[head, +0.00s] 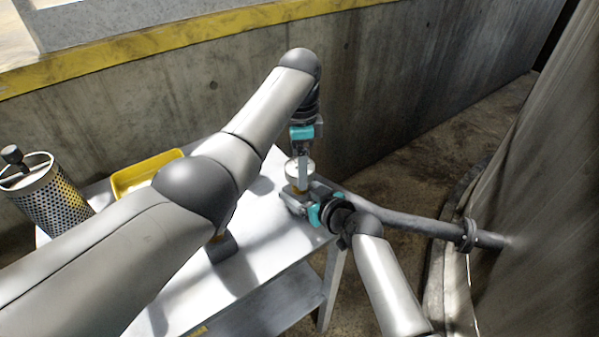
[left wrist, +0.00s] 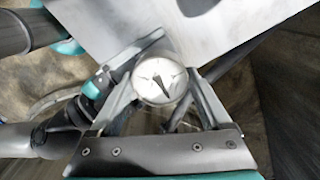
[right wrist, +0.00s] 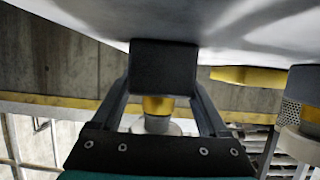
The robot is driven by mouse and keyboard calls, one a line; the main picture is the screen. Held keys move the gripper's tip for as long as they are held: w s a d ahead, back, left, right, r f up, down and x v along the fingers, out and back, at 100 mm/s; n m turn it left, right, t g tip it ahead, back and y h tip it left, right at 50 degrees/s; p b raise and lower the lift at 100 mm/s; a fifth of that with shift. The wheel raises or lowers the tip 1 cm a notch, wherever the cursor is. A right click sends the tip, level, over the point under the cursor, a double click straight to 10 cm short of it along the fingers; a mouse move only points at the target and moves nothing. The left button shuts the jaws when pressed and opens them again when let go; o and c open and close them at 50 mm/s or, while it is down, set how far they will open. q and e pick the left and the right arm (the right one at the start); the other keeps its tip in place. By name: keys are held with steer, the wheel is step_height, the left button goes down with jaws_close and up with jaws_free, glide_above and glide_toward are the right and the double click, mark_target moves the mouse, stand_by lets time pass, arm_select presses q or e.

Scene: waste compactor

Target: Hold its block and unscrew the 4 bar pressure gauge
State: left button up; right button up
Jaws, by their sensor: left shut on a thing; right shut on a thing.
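The round white-faced gauge (left wrist: 160,78) sits between the fingers of my left gripper (head: 301,163), which comes down from above and is shut on it. Its dial and dark needle face the left wrist camera; the lettering is too small to read. In the head view the gauge (head: 294,171) stands upright over a brass fitting on its block (head: 293,199). My right gripper (head: 318,208) comes in from the right, shut on that block. In the right wrist view the dark block (right wrist: 163,67) lies between the fingertips, with the brass fitting (right wrist: 158,105) joining it to the gauge.
The metal table (head: 262,265) carries a second dark block (head: 222,248), partly behind my left arm. A yellow tray (head: 128,181) and a perforated canister (head: 52,203) are at the left. A grey pipe (head: 410,223) runs right of the table. A concrete wall (head: 390,75) stands behind.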

arm_select(q)
steer(key=n, duration=0.4)
steer(key=shift+n, duration=0.4)
steer(key=n, duration=0.5)
steer(key=n, duration=0.5)
stand_by(0.4)
steer(key=n, duration=0.5)
stand_by(0.4)
